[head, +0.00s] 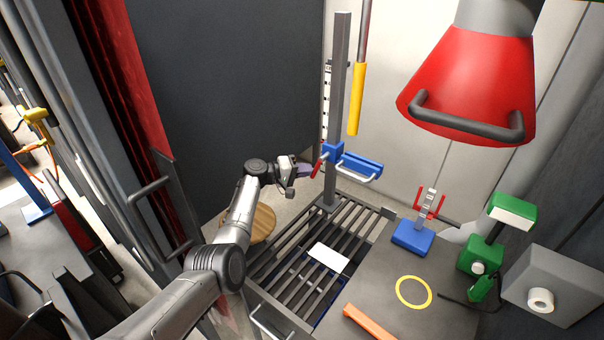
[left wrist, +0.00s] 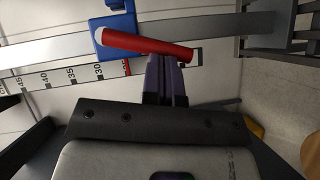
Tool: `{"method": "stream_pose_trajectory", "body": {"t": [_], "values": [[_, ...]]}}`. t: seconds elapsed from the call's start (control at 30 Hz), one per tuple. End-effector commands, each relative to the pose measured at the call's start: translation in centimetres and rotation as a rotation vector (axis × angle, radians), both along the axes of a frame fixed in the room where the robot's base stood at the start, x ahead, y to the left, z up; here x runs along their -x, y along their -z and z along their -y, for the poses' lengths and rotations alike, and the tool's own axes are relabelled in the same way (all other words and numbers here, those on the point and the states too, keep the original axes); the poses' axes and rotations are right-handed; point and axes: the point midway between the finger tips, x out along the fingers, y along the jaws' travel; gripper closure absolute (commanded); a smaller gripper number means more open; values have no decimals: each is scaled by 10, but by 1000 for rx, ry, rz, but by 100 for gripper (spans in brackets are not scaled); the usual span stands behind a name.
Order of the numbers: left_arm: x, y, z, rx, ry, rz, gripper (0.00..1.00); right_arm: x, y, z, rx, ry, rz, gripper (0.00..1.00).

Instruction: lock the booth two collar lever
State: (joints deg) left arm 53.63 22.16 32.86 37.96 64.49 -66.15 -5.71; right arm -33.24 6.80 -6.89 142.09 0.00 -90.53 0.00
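The blue collar (head: 332,152) sits on the upright grey post (head: 338,90) and carries a blue bracket with a grey handle. Its red lever (head: 319,166) slants down to the left of the post. In the left wrist view the red lever (left wrist: 150,47) runs from the blue collar (left wrist: 115,30) to the right, tilted slightly down. My left gripper (head: 306,171) is just left of the lever. Its purple fingers (left wrist: 166,62) are close together, with their tips at the lever's edge; I cannot tell if they touch it. My right gripper is not in view.
A slatted grate (head: 290,262) with a white card (head: 328,257) lies below the post. A yellow-sleeved rod (head: 356,98) hangs right of it. A red hood (head: 472,85) overhangs the right side. A red curtain (head: 118,80) is left.

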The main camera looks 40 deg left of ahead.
Motion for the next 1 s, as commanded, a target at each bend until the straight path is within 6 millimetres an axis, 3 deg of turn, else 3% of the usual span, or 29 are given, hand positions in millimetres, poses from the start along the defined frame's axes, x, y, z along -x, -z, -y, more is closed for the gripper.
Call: {"method": "stream_pose_trajectory", "body": {"t": [0.4, 1.0], "values": [[-1, 10, 14, 252, 1, 23, 100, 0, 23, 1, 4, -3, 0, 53], [-2, 10, 17, 328, 0, 29, 100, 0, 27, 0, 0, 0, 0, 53]]}}
